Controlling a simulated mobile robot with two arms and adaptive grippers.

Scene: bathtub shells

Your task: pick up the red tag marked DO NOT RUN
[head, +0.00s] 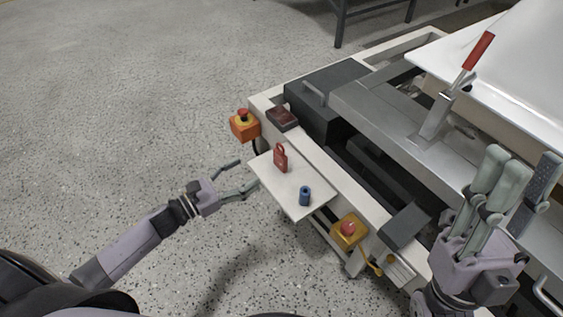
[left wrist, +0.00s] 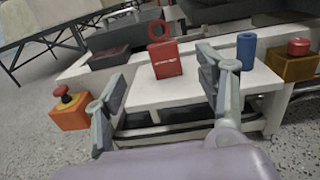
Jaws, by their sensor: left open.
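The red tag (head: 281,160) stands upright on a small white shelf (head: 309,203) at the near side of the machine. It has a ring-shaped top. In the left wrist view the tag (left wrist: 166,60) shows pale lettering too small to read, and it lies between my fingers, beyond their tips. My left gripper (head: 248,174) is open and empty at the shelf's left edge, apart from the tag. My right gripper (head: 522,165) is at the right, raised over the machine's near side, fingers apart with nothing seen between them.
A blue cylinder (head: 305,196) stands on the shelf, right of the tag. An orange box with a red button (head: 244,125) and a yellow one (head: 349,231) flank the shelf. A red-handled lever (head: 478,51) rises behind. Floor at left is clear.

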